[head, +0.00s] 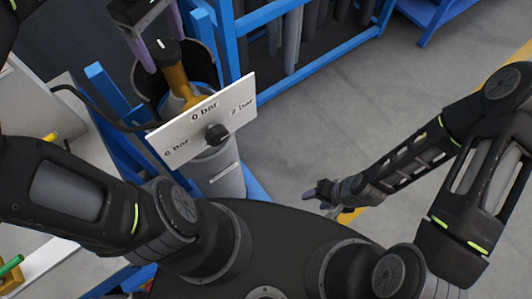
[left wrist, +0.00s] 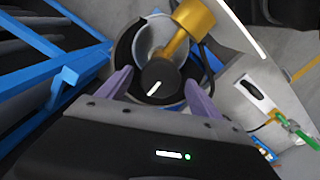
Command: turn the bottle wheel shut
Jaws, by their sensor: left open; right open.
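The bottle wheel (head: 165,47) is a black knob with a white mark on a brass valve (head: 177,80), on top of a grey bottle (head: 222,178). In the left wrist view the wheel (left wrist: 158,82) sits between the two purple fingers, its white mark slanted. My left gripper (head: 164,53) is open, with a finger on either side of the wheel. Whether the fingers touch it I cannot tell. My right gripper (head: 322,193) hangs low at the right, away from the bottle; its finger gap is too small to make out.
A blue rack (head: 300,70) with grey cylinders is behind. A green-handled fitting (left wrist: 300,132) is at the right in the wrist view. Floor at right is clear.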

